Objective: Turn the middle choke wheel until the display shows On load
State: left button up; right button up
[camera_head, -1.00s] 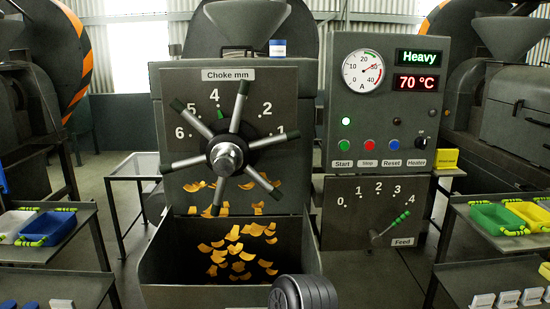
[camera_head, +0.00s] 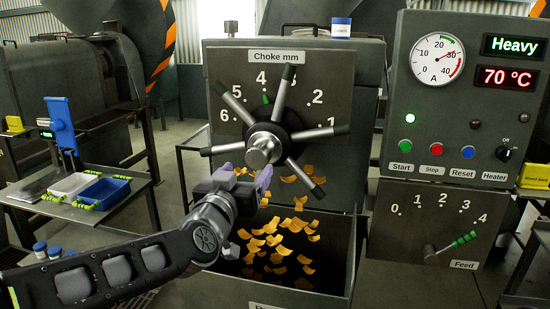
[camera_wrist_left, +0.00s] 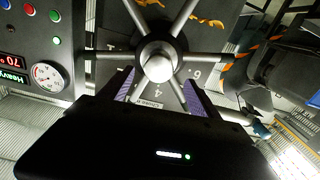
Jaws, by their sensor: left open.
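The middle choke wheel (camera_head: 264,148) has a silver hub and several spokes with dark grips. It stands on the panel marked Choke mm, its green pointer (camera_head: 266,98) just under the 4. The display (camera_head: 513,46) reads Heavy. My left gripper (camera_head: 246,176) is open, its purple fingers just below and left of the hub, hiding the lower-left spoke. In the left wrist view the wheel (camera_wrist_left: 159,62) lies ahead, and the gripper's fingers (camera_wrist_left: 160,92) are spread on either side of one spoke. Contact cannot be told. My right gripper is out of view.
Orange flakes (camera_head: 280,240) fall into the bin below the wheel. The control panel (camera_head: 400,110) with gauge, 70 °C readout and buttons stands to the right, above the feed lever (camera_head: 455,244). A side table with a blue tray (camera_head: 104,192) stands at left.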

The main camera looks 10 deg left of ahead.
aim_at(256, 161)
pick_arm(q)
jog(key=shift+w+d, duration=0.1)
jog(key=shift+w, duration=0.3)
jog(key=w+p, duration=0.1)
jog(key=w, duration=0.6)
jog(key=shift+w+d+p, duration=0.15)
jog(key=shift+d+p, duration=0.05)
jog(key=shift+p, duration=0.1)
grip_shut()
dwell(0.4)
